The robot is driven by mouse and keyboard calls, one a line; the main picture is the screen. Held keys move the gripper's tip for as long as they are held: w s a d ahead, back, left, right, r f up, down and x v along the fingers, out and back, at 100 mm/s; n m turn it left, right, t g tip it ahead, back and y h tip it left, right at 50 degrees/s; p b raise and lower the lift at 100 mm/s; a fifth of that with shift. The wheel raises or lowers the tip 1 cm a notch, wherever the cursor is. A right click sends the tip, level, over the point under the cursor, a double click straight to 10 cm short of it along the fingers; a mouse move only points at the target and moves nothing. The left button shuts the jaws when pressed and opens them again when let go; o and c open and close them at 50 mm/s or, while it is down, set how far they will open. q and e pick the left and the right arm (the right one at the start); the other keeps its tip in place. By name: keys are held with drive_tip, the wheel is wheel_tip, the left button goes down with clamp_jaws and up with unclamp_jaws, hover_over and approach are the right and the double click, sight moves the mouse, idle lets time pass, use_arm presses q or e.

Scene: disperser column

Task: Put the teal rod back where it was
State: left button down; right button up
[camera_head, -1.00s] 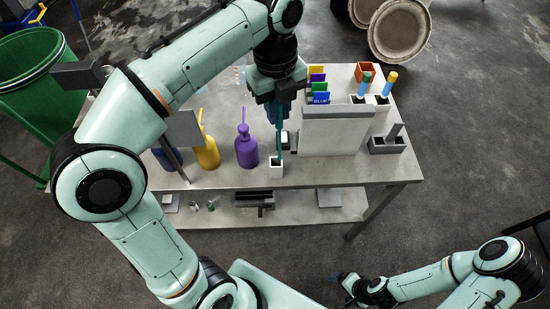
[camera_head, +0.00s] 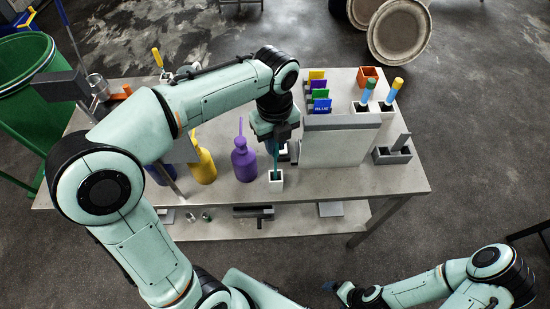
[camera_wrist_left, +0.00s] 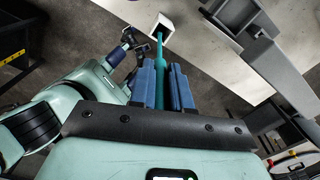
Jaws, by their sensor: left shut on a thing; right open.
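The teal rod (camera_head: 276,160) is held upright between the blue fingers of my left gripper (camera_head: 274,146). It also shows in the left wrist view (camera_wrist_left: 160,65), running out between the fingers of the left gripper (camera_wrist_left: 161,75). Its lower end reaches the opening of a small white square holder (camera_head: 276,183), which also shows in the left wrist view (camera_wrist_left: 157,26). How deep the tip sits is hard to tell. My right gripper (camera_head: 332,287) is open and empty, off the table's front edge.
A purple bottle (camera_head: 245,163) and a yellow bottle (camera_head: 203,167) stand left of the holder. A grey upright panel (camera_head: 338,142) stands close on the right, with coloured cards (camera_head: 320,104) behind it. Other white holders with rods (camera_head: 392,91) stand at the back right of the table (camera_head: 400,185).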

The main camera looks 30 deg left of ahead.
sight(275, 157)
use_arm(q)
wheel_tip(275, 157, down, 2)
drive_tip(key=shift+w+f, duration=0.1)
drive_tip(key=shift+w, duration=0.05)
drive_tip(key=shift+f+b, duration=0.4)
drive_tip(key=shift+f, duration=1.8)
use_arm(e)
drive_tip(key=shift+s+f, duration=0.4)
drive_tip(key=shift+f, duration=0.25)
use_arm(q)
drive_tip(key=shift+f, duration=0.15)
drive_tip(key=c, duration=1.1)
unclamp_jaws()
use_arm(e)
drive_tip(key=shift+s, duration=0.1)
use_arm(q)
wheel_tip(275, 157, up, 12)
drive_tip(key=shift+r+p, duration=0.2)
drive_tip(key=shift+p, duration=0.8)
use_arm(e)
drive_tip(key=w+r, duration=0.2)
drive_tip(key=shift+w+r, duration=0.35)
